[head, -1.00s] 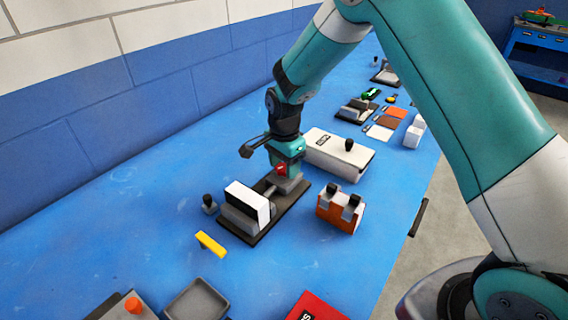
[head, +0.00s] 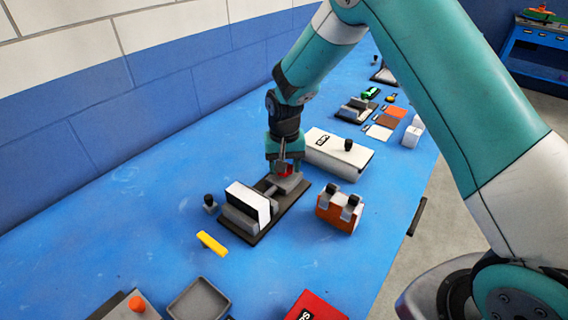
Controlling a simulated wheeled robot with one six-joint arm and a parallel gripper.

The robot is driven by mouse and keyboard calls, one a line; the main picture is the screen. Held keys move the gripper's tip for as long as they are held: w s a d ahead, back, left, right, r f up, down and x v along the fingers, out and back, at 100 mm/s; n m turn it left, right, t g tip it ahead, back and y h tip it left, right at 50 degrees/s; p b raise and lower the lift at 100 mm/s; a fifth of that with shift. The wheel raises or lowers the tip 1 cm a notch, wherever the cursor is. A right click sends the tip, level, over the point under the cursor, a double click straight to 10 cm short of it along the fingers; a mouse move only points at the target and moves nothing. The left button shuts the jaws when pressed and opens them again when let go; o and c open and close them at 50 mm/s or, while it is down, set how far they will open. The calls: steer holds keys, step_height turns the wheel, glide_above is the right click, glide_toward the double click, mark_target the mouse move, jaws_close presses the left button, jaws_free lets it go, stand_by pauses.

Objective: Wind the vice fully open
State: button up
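The vice (head: 248,238) stands on the blue bench in the head view, with a dark base and grey jaws. A white block with a dark edge (head: 247,199) sits at its jaw end, nearer the camera. The screw end is at the far right of the base, with a red handle part (head: 286,170) on top. My gripper (head: 284,168) points down at this red part, its fingers at or around it. The fingers are small and partly hidden, so I cannot tell whether they grip it.
A white box with a black knob (head: 338,152) stands close behind and right of the gripper. An orange block with grey clips (head: 340,212) is right of the vice. A black knob (head: 209,203) and a yellow bar (head: 212,243) lie left. A grey tray (head: 198,298) is in front.

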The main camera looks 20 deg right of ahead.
steer(key=n, duration=1.3)
steer(key=shift+n+p, duration=0.35)
steer(key=shift+n, duration=0.05)
stand_by(0.3)
steer(key=o, duration=0.9)
steer(key=shift+r, duration=0.15)
step_height(320, 180, up, 17)
steer(key=b, duration=0.1)
steer(key=shift+r, duration=0.1)
